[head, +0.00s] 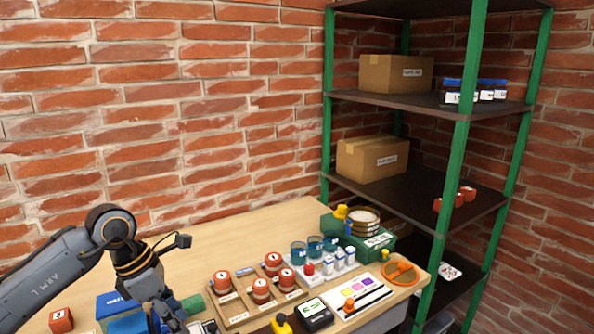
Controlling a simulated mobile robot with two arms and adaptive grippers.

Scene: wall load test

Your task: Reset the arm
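My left arm comes in from the left edge, bends at a dark wrist joint and points down over the left part of the wooden table (185,255). My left gripper (176,322) is at the bottom edge of the head view, above or beside a blue item (125,323). Its fingertips are partly cut off, so I cannot tell whether it is open or holds anything. My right arm and gripper are not in view.
Red weights (262,289) stand on wooden trays right of my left gripper. Blue jars (315,246), a green case (375,245) and a white card (355,295) lie farther right. A green-posted shelf (420,200) holds cardboard boxes (372,158). A brick wall (150,120) stands behind. The table's back left is clear.

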